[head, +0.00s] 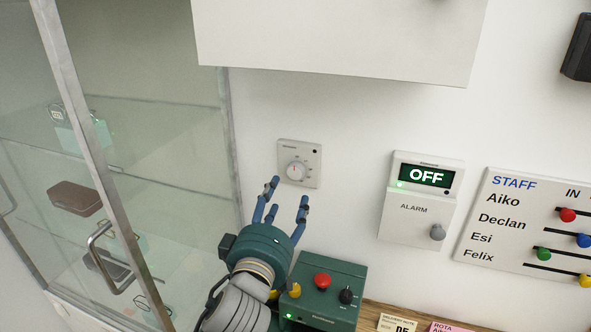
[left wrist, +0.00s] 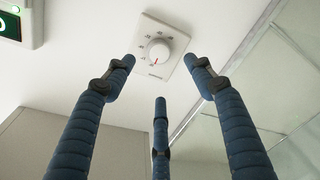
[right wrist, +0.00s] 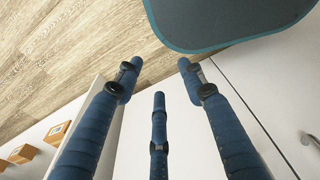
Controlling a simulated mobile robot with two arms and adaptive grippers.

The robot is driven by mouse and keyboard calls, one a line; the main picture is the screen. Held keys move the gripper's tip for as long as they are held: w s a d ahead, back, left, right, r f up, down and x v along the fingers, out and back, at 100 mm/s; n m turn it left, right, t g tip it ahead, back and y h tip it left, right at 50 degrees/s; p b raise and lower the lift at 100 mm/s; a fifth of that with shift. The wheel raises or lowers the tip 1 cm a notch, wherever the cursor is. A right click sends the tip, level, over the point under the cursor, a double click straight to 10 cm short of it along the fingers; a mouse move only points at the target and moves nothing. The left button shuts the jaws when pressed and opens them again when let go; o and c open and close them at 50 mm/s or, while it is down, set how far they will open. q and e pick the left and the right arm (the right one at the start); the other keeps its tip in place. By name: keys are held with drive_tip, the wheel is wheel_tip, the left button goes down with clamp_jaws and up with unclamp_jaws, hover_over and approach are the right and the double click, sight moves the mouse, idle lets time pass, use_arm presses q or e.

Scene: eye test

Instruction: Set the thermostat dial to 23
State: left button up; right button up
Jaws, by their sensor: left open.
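The thermostat (head: 313,166) is a pale square plate on the white wall. Its round white dial (head: 296,172) has a red mark at the top in the head view. The dial (left wrist: 160,50) also shows in the left wrist view, with numbers around it too small to read surely. My left gripper (head: 288,194) is open and empty just below the thermostat, its blue fingers pointing up at it. In the left wrist view the fingers are spread, apart from the dial. My right gripper (right wrist: 158,72) shows only in its own wrist view, open and empty.
A glass cabinet (head: 133,215) stands left. A white wall box (head: 340,35) hangs above. Right are an alarm panel (head: 415,215) reading OFF and a staff board (head: 530,225). A green box (head: 335,290) with a red button stands below, close to my left gripper.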

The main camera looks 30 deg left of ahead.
sight(294, 173)
drive_tip(key=s+d+f+g+b, duration=0.1)
drive_tip(key=s+d+f+b, duration=0.35)
drive_tip(key=s+f, duration=0.2)
use_arm(q)
drive_tip(key=b+x, duration=0.2)
drive_tip(key=x, duration=0.1)
drive_tip(key=b+x, duration=0.2)
drive_tip(key=x, duration=0.2)
drive_tip(key=shift+r, duration=0.2)
drive_tip(key=shift+x, duration=1.25)
drive_tip(key=shift+c, duration=0.5)
drive_tip(key=shift+w+d, duration=0.1)
drive_tip(key=c, duration=1)
use_arm(e)
drive_tip(key=w+a+f, duration=0.2)
drive_tip(key=shift+w+f, duration=0.2)
drive_tip(key=shift+w, duration=0.15)
